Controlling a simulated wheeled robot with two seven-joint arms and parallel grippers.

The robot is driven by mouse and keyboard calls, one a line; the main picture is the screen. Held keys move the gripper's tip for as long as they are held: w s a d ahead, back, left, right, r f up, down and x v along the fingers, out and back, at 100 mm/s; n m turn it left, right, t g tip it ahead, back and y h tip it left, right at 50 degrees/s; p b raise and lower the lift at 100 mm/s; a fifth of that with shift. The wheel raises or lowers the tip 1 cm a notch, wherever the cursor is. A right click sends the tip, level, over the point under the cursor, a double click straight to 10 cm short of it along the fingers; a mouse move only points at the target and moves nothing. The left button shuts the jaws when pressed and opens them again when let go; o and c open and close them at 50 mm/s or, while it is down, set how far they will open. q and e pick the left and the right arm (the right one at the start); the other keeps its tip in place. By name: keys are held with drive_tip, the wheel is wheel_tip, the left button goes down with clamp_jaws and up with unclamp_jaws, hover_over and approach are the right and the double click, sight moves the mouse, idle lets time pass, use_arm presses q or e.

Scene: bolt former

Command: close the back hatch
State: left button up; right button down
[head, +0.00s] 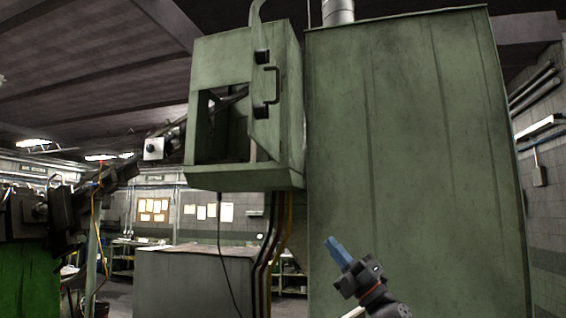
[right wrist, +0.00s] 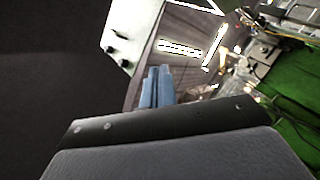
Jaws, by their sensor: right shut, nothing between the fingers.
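A green metal box (head: 236,55) hangs left of a tall green cabinet in the head view. It has a dark rectangular opening in its front, and a dark bar handle (head: 267,86) with black hinge-like fittings beside it. I cannot tell for sure which panel is the back hatch or how far it stands open. My right gripper (head: 337,250) is low in front of the tall cabinet, below and to the right of the handle and apart from it. Its blue fingers are shut and empty; they also show in the right wrist view (right wrist: 157,88). My left gripper is not in view.
The tall green cabinet (head: 415,130) fills the right side of the head view. Cables (head: 268,240) hang below the green box. A grey block (head: 195,280) stands beneath it. Dark machinery (head: 60,208) with green parts stands at the left.

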drive_tip(key=s+r+n+g+h, duration=0.2)
drive_tip(key=s+r+n+g, duration=0.3)
drive_tip(key=r, duration=0.5)
drive_tip(key=s+d+r+n+g+h, duration=0.1)
drive_tip(key=s+r+n+g+h, duration=0.1)
drive_tip(key=r+n, duration=0.6)
drive_tip(key=s+r+n+g+h, duration=0.2)
drive_tip(key=s+r+n+g, duration=0.2)
drive_tip(key=r, duration=0.8)
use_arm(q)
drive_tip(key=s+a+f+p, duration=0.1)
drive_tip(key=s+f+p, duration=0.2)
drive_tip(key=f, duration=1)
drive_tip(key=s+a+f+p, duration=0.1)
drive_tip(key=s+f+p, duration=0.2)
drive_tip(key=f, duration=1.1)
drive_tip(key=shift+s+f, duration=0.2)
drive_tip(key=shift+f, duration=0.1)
use_arm(e)
drive_tip(key=w+a, duration=0.3)
drive_tip(key=a, duration=1)
drive_tip(key=shift+a, duration=0.2)
drive_tip(key=shift+a+f, duration=0.1)
drive_tip(key=shift+f, duration=0.05)
